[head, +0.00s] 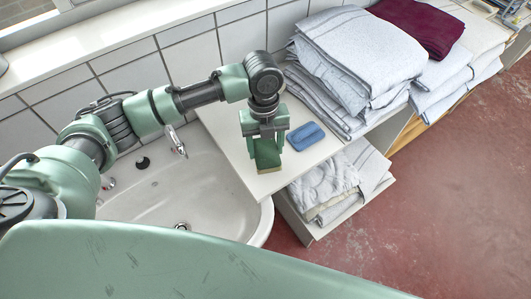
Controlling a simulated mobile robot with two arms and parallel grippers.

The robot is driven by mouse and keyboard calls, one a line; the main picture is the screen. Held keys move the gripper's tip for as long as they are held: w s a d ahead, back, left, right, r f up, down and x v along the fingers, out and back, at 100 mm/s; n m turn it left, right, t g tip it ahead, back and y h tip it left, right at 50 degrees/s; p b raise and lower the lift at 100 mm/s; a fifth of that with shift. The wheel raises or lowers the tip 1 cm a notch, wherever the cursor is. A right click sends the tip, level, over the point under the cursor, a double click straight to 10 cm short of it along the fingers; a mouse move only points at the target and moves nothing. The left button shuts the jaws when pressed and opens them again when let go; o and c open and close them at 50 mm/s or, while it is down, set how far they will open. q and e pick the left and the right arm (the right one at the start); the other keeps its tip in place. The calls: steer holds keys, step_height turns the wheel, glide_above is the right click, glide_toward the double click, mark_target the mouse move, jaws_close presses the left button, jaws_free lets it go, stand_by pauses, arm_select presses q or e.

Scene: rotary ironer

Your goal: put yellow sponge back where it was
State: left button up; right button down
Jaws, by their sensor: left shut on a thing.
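My left gripper (266,143) points down over the white shelf top beside the sink. It is shut on a sponge (267,156) with a dark green face and a thin yellowish lower edge, which I take to be the yellow sponge. The sponge is low over the shelf top, near its front edge; I cannot tell whether it touches the surface. My right gripper is not in view.
A blue sponge (305,136) lies just right of the gripper. Folded white towels (358,55) stand behind it, with a maroon towel (420,25) on top. The white sink (205,195) with a tap (176,141) is at left. More towels (322,188) lie underneath.

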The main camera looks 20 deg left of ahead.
mark_target(265, 156)
arm_select(q)
steer(key=shift+f+p, duration=0.35)
steer(key=shift+f, duration=1.95)
steer(key=o, duration=1.6)
steer(key=r+b, duration=0.1)
steer(key=r, duration=0.2)
steer(key=r+b, duration=0.1)
steer(key=r, duration=0.3)
steer(key=w+r+b, duration=0.1)
steer(key=r, duration=0.3)
steer(key=shift+a, duration=0.3)
steer(key=shift+r, duration=0.55)
steer(key=shift+f, duration=0.1)
